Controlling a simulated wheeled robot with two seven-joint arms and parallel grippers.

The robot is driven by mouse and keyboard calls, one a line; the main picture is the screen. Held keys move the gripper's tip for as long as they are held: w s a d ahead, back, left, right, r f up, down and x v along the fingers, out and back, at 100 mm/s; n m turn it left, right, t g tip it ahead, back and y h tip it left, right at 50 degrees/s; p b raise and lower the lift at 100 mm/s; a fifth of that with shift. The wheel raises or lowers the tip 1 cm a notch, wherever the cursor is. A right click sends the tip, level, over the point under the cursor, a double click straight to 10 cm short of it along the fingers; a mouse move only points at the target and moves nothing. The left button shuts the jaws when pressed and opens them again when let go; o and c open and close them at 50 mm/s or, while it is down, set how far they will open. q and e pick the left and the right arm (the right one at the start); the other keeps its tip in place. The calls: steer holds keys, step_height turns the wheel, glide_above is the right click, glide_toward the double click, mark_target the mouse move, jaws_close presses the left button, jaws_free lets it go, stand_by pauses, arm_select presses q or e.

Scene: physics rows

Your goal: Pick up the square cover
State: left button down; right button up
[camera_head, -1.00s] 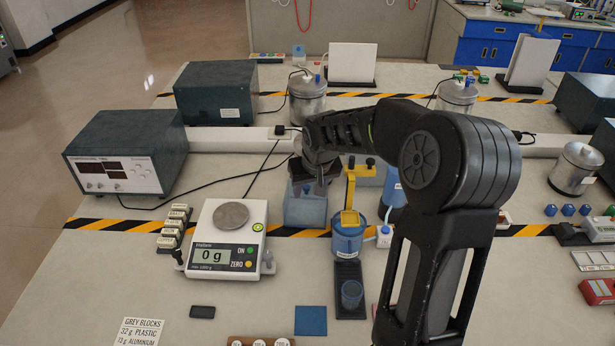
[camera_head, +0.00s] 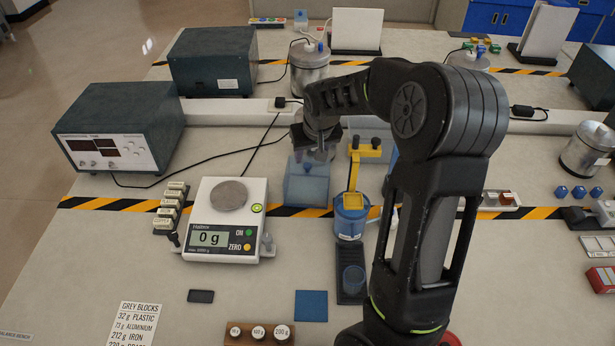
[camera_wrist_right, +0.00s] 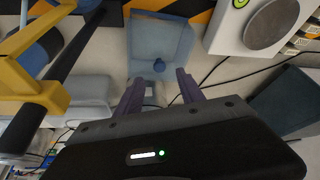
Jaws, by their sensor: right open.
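The square cover (camera_head: 306,187) is a translucent blue box with a small blue knob. It stands on the bench behind the striped tape, right of the scale. In the right wrist view the cover (camera_wrist_right: 140,42) shows beyond the fingers, with its knob toward me. My right gripper (camera_head: 319,152) is just behind and above the cover, partly in front of its far edge. Its two fingers show apart and empty in the wrist view (camera_wrist_right: 160,86), with the knob beyond the gap between their tips. Contact with the cover is not visible. My left gripper is not in view.
A scale (camera_head: 225,225) reading 0 g stands left of the cover. A blue cup (camera_head: 350,222) with a yellow bracket (camera_head: 355,175) stands close on the right. A flat blue square (camera_head: 311,306) lies in front. Cables run behind.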

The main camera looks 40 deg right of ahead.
mark_target(308, 165)
steer(key=shift+w+d+f, duration=0.1)
steer(key=shift+f, duration=0.15)
steer(key=shift+f, duration=0.1)
steer(key=p+x, duration=0.2)
steer(key=x, duration=0.2)
steer(key=shift+f, duration=0.25)
steer(key=shift+w+f, duration=0.15)
steer(key=shift+f, duration=0.1)
jaws_close()
stand_by(0.4)
